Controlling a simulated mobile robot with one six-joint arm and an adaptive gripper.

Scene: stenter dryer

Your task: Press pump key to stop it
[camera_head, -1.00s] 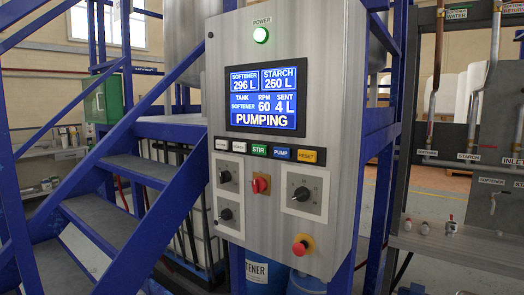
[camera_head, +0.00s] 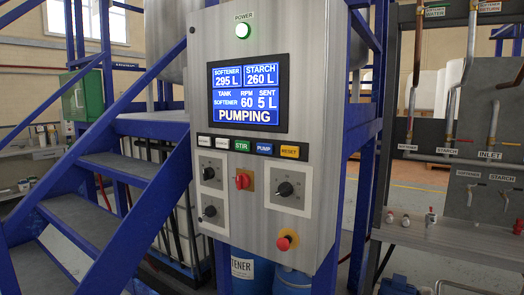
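The blue PUMP key (camera_head: 264,149) sits in a row of keys on the metal control panel (camera_head: 320,150), between the green STIR key (camera_head: 242,146) and the yellow RESET key (camera_head: 288,152). My gripper is not in view.
Below the keys are a red switch (camera_head: 243,180), a black knob (camera_head: 285,189) and a red emergency button (camera_head: 285,241). Blue stairs (camera_head: 95,205) stand at left. A pipe rack with valves (camera_head: 430,217) stands at right.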

